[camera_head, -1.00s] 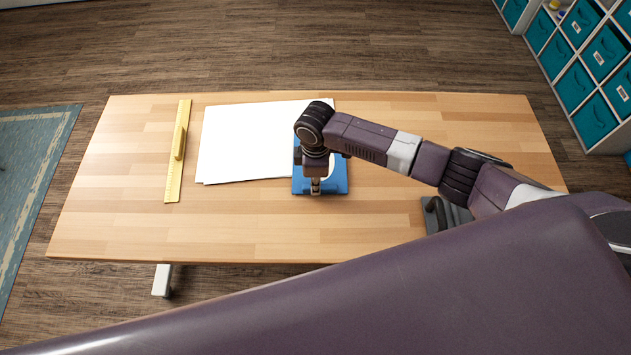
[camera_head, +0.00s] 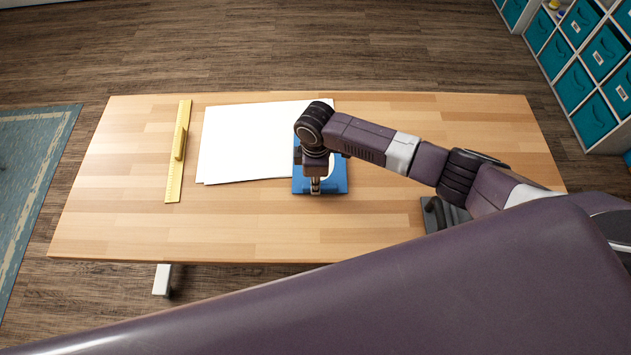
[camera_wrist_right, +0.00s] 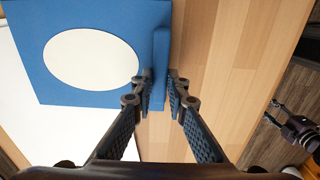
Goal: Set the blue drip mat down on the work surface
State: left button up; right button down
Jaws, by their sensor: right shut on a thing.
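The blue drip mat (camera_head: 336,185) is at the middle of the wooden work surface (camera_head: 230,225), partly hidden under my right arm in the head view. In the right wrist view the mat (camera_wrist_right: 100,92) is flat and square with a white round area and a raised blue rib along one edge. My right gripper (camera_head: 316,188) is shut on that rib; its fingers show on both sides of it in the right wrist view (camera_wrist_right: 160,88). The mat's far side overlaps the white sheets. I cannot tell whether the mat touches the surface.
White sheets (camera_head: 245,145) lie left of the mat. A yellow ruler with a handle (camera_head: 177,155) lies further left. A dark grey object (camera_head: 440,215) sits at the right under my arm. The front left of the surface is clear. Shelves with teal bins (camera_head: 592,118) stand at the back right.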

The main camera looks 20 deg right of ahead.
jog(key=shift+f, duration=0.2)
dwell(0.6)
jog(key=shift+r, duration=0.2)
jog(key=shift+r+p, duration=0.15)
jog(key=shift+p, duration=0.3)
jog(key=c, duration=1.8)
grip_release()
jog(key=shift+o, duration=0.3)
jog(key=o, duration=1.1)
jog(key=shift+o, duration=0.2)
